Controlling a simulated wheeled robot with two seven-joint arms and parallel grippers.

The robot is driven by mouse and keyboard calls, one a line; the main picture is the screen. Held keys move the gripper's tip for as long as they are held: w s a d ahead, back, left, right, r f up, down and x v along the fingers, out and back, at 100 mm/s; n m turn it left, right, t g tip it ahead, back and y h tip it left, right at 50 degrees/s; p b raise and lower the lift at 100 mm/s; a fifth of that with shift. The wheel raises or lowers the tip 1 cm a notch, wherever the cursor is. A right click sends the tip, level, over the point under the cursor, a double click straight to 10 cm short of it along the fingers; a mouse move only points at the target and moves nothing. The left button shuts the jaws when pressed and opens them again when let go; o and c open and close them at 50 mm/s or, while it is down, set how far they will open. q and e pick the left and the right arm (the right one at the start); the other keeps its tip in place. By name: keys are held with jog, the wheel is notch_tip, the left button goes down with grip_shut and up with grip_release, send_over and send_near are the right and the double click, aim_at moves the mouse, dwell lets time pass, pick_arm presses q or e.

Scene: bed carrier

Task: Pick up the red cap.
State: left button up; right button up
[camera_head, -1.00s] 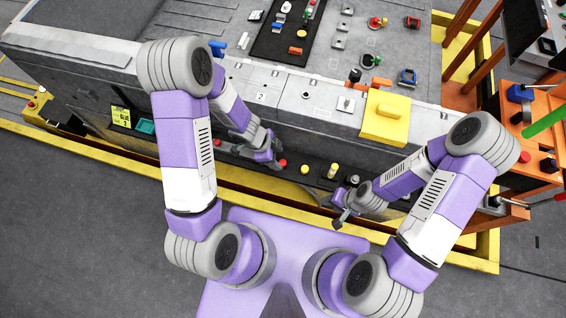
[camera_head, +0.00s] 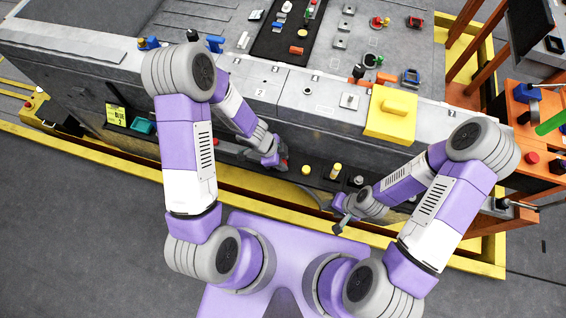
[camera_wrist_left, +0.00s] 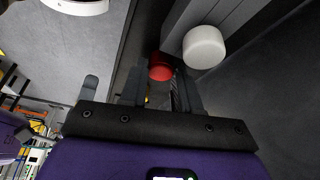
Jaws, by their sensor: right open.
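The red cap (camera_wrist_left: 160,68) shows in the left wrist view, low on the dark front ledge of the large grey bench. It lies between the fingertips of my left gripper (camera_wrist_left: 160,88); I cannot tell whether they press on it. In the head view my left gripper (camera_head: 275,160) is at the bench front, and a little red shows beside its fingers, mostly hidden. My right gripper (camera_head: 341,222) is open and empty, over the yellow frame edge in front of the bench.
A white round cap (camera_wrist_left: 204,47) is close beside the red one in the wrist view. A yellow box (camera_head: 390,112) sits on the bench edge above.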

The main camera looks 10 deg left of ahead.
pick_arm(q)
grip_shut()
jog(key=shift+r, duration=0.1)
